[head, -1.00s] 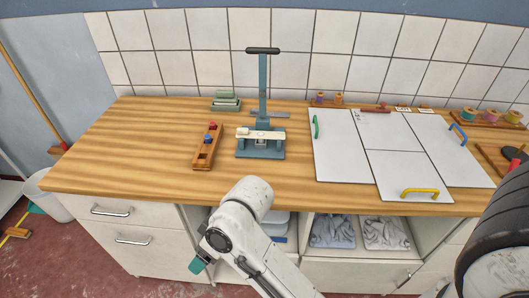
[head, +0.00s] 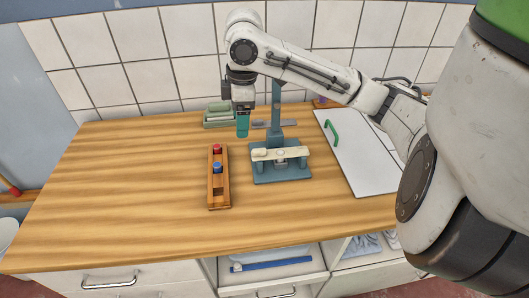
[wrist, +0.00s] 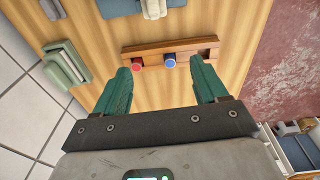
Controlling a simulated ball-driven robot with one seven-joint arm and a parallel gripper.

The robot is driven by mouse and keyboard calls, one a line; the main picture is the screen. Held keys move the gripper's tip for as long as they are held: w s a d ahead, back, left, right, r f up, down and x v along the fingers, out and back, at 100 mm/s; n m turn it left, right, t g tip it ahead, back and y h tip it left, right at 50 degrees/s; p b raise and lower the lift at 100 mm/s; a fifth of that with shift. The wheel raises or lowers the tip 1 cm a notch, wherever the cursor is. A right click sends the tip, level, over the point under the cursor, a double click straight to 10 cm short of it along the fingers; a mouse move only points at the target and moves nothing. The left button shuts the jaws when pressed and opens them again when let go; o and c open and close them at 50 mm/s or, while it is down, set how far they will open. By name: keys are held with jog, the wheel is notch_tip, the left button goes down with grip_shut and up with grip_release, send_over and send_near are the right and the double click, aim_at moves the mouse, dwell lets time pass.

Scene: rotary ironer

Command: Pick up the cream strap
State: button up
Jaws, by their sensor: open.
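The cream strap (head: 281,153) lies across the low front part of the blue-grey press (head: 265,174) in the head view, roughly level, left to right. In the wrist view a piece of the strap (wrist: 153,8) shows at the top edge, cut off by the frame. My gripper (head: 243,130) has teal fingers that point down in the head view. It hangs in the air above and left of the strap, apart from it. In the wrist view my gripper (wrist: 165,63) is open and empty, with its two fingers apart.
A wooden rack (head: 219,192) with a red and a blue peg stands left of the press. A green holder (head: 217,117) sits behind it near the tiled wall. White panels (head: 352,162) with a green handle lie to the right. The left of the table is clear.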

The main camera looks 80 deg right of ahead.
jog(key=s+d+g, duration=0.1)
jog(key=s+d, duration=0.1)
jog(key=s, duration=0.1)
send_over(257, 150)
jog(key=shift+m, duration=0.3)
notch_tip(257, 150, down, 5)
jog(key=shift+f, duration=0.2)
jog(key=shift+d+f+p, duration=0.1)
jog(key=shift+f+p, duration=0.55)
jog(key=shift+f, duration=2.4)
jog(key=c, duration=1.2)
jog(key=shift+r, duration=0.1)
